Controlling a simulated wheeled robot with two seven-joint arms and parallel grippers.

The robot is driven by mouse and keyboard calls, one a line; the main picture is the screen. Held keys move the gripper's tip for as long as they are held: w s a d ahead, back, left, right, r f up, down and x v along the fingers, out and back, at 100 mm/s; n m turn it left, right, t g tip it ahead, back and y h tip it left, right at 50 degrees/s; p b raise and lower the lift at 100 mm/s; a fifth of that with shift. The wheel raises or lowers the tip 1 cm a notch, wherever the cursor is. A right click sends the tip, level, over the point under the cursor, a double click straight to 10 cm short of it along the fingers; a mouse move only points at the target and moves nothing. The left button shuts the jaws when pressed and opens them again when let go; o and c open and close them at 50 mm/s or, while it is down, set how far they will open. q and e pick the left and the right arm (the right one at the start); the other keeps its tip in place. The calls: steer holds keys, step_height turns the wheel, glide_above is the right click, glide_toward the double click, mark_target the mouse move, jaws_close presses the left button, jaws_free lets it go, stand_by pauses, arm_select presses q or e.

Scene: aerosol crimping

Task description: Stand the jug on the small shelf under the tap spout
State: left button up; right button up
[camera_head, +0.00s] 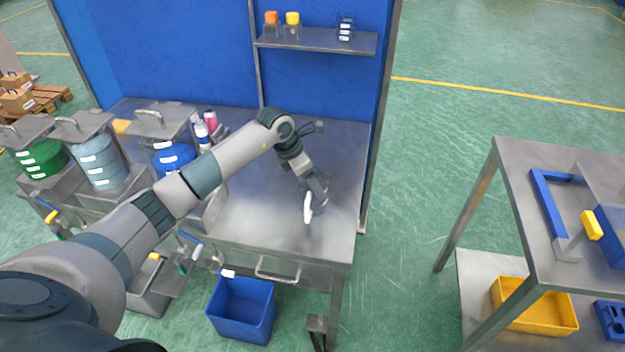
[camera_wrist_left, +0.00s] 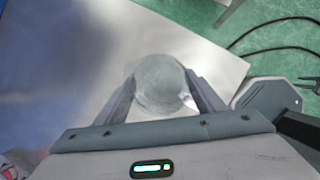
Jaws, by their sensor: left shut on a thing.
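My left gripper (camera_head: 316,194) is shut on a jug (camera_head: 320,206) near the front right part of the steel table. The jug looks clear grey, with a white handle-like part facing left. I cannot tell whether its base touches the table. In the left wrist view the jug (camera_wrist_left: 160,84) shows as a round, see-through shape between both fingers. Taps with coloured handles sit low at the left, one green (camera_head: 184,268) and one yellow (camera_head: 51,216). A small grey metal shelf (camera_head: 172,284) appears below the green one; my arm partly hides this area.
Green, pale blue and blue drums (camera_head: 172,157) stand at the left. Bottles (camera_head: 211,119) stand behind my arm. A blue bin (camera_head: 242,308) is on the floor below the table (camera_head: 260,215). The table's middle is clear. Another steel bench (camera_head: 520,200) stands right.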

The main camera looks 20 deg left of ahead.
arm_select(q)
steer(key=shift+f, duration=0.3)
steer(key=shift+f, duration=0.1)
steer(key=o, duration=1.4)
